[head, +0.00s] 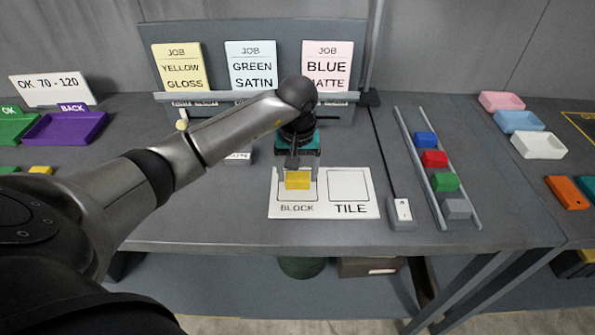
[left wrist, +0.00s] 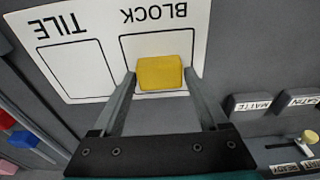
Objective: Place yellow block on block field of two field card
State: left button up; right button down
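The white two-field card (head: 274,209) lies on the table, with a BLOCK field on the left and a TILE field on the right. The yellow block (head: 297,180) appears to rest inside the BLOCK outline, towards its far edge; it also shows in the left wrist view (left wrist: 160,73). The TILE field (head: 348,185) is empty. My left gripper (head: 296,177) points down over the BLOCK field. Its fingers stand on either side of the block with narrow gaps, so it looks open; the fingers also show in the left wrist view (left wrist: 161,75). My right gripper is not in view.
A rack with job cards (head: 252,67) stands behind the card. To the right are a small switch box (head: 402,212) and a railed lane with several coloured blocks (head: 434,159). Purple (head: 65,128) and green trays are at the left, coloured trays (head: 520,121) at the right.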

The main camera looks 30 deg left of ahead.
aim_at(297, 181)
pick_arm(q)
jog(key=o, duration=0.3)
notch_tip(297, 181, up, 12)
jog(key=s+p, duration=0.1)
jog(key=shift+s+d+r, duration=0.15)
jog(key=shift+d, duration=0.25)
